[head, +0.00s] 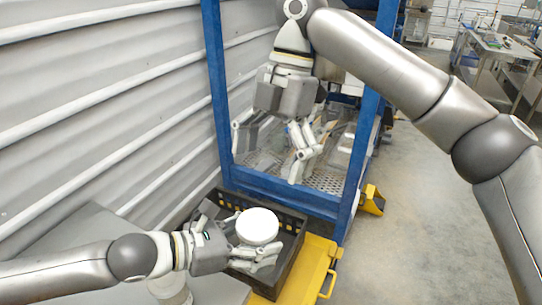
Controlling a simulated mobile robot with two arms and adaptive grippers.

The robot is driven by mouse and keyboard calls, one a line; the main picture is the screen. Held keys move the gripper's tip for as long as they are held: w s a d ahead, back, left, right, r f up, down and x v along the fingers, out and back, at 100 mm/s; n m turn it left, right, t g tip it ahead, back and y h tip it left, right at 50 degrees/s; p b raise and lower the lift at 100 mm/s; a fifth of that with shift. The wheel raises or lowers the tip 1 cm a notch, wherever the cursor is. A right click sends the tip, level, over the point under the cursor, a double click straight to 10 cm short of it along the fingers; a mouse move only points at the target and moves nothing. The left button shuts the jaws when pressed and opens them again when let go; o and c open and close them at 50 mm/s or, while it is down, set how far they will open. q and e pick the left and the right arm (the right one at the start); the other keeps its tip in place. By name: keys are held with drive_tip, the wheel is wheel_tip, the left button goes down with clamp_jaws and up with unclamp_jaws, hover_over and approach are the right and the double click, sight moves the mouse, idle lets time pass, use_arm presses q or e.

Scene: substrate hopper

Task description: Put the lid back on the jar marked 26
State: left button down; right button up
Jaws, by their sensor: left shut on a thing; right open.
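A white round lid (258,226) shows over the dark crate, between the fingers of my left gripper (258,244). My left gripper is shut on it; whether a jar is under it I cannot tell. A pale round jar (170,290) stands at the lower left, partly hidden by my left arm and cut by the picture's lower edge. I can read no number 26 on anything. My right gripper (270,160) hangs open and empty, fingers down, in front of the blue frame, above and behind the crate.
The dark crate (292,262) sits beside a yellow platform (312,268). A blue frame (215,85) with a perforated tray stands behind it. A corrugated wall (90,100) closes off the left. The grey floor at right is open; benches stand far back.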

sight(258, 222)
idle(0.3)
drive_tip(key=x, duration=1.2)
drive_tip(key=c, duration=1.2)
drive_tip(key=m, duration=0.3)
drive_tip(key=m+t+y, duration=0.1)
drive_tip(key=m, duration=0.2)
drive_tip(key=shift+s+t, duration=0.1)
drive_tip(key=shift+t, duration=0.2)
drive_tip(key=o, duration=1.1)
drive_tip(key=shift+r, duration=0.15)
